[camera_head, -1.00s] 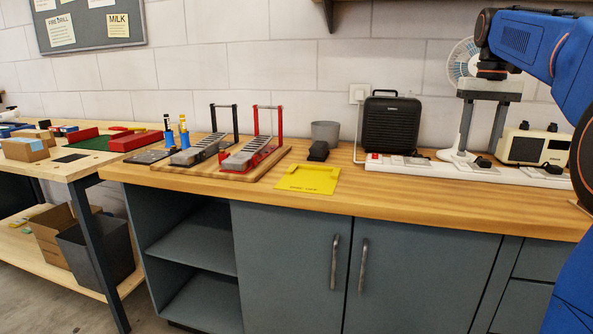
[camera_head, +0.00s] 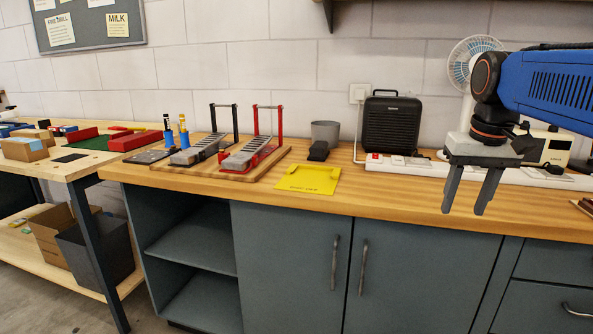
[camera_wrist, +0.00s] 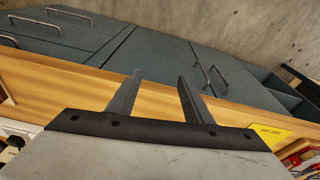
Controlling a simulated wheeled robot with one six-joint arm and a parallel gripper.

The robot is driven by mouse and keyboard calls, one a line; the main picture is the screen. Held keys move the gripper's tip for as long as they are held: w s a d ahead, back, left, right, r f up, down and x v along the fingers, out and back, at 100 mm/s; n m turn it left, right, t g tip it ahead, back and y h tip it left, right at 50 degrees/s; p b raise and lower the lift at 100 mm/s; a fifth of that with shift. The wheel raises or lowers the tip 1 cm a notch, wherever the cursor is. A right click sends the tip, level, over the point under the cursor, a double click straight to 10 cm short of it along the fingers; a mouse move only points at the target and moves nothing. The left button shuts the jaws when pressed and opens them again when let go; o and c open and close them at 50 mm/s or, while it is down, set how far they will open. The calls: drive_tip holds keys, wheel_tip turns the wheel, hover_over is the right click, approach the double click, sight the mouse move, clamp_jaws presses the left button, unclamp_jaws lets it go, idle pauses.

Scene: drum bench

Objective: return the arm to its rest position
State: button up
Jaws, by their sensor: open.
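My gripper (camera_head: 466,205) is open and empty, its fingers pointing down near the counter's front edge at the right. In the wrist view the two fingers (camera_wrist: 160,82) stand apart with nothing between them. The black box-shaped appliance, which looks like the fan heater (camera_head: 391,125), stands at the back of the counter. A small black object (camera_head: 318,151), possibly a plug, lies at the back edge of a yellow marked plate (camera_head: 308,179). My gripper is well to the right of both. I cannot tell which plug is the heater's.
A white power strip (camera_head: 374,165) runs along the counter behind my gripper. A white fan (camera_head: 470,58) and a cream appliance (camera_head: 546,147) are partly hidden by my arm. A grey cup (camera_head: 325,132) and a wooden board (camera_head: 188,174) with racks stand left. The front counter strip is clear.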

drive_tip(key=s+a+f+n+t, duration=0.1)
drive_tip(key=s+a+f, duration=0.2)
drive_tip(key=s+f, duration=0.5)
drive_tip(key=s+a+f+t, duration=0.1)
drive_tip(key=s+a+f, duration=0.2)
drive_tip(key=s+f, duration=0.5)
wheel_tip(320, 180, down, 5)
drive_tip(key=shift+s+n+t, duration=0.3)
drive_tip(key=shift+s+n, duration=0.1)
idle(0.8)
